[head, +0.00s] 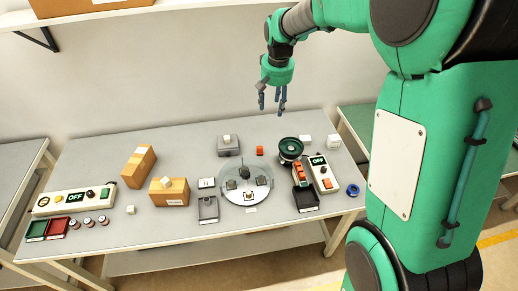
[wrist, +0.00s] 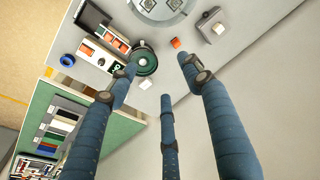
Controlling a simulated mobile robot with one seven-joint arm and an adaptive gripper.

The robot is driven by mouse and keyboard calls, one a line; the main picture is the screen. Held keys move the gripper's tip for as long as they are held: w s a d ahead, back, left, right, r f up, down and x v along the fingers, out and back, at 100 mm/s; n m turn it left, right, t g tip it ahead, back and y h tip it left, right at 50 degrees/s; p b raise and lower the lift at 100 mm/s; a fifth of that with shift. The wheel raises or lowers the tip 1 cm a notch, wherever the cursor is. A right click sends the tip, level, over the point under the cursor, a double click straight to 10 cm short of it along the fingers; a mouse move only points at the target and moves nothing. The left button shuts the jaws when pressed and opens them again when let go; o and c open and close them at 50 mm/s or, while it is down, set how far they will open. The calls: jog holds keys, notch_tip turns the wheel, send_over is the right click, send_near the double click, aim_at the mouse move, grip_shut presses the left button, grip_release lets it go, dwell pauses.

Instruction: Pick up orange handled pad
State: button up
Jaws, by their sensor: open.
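A small orange block-like piece (head: 260,150) sits alone near the table's back edge, left of the green-topped round bowl; it also shows in the wrist view (wrist: 175,43). It is too small to tell whether it has a handle. More orange pieces (head: 301,173) stand beside the bowl, behind a black tray; they also show in the wrist view (wrist: 119,44). My gripper (head: 272,107) is open and empty, high above the back of the table. In the wrist view its three blue fingers (wrist: 158,75) are spread, with the lone orange piece beyond their tips.
The dark green round bowl (head: 290,146) and a control box (head: 322,174) stand right of the lone piece. A grey box with a white cube (head: 228,145) stands left. A round glass plate (head: 246,194) holds several small parts. The back left tabletop is mostly clear.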

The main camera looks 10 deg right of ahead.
jog(key=w+f+g+p, duration=0.1)
jog(key=w+f, duration=1)
jog(key=f, duration=0.2)
jog(key=g+p, duration=0.1)
send_over(260, 147)
notch_tip(260, 147, down, 14)
jog(key=shift+w+f+m, duration=0.15)
jog(key=shift+f+m, duration=0.15)
jog(key=shift+f, duration=0.1)
notch_tip(260, 147, down, 8)
jog(key=shift+f, duration=0.2)
jog(key=shift+f, duration=0.15)
jog(key=shift+f, duration=2.45)
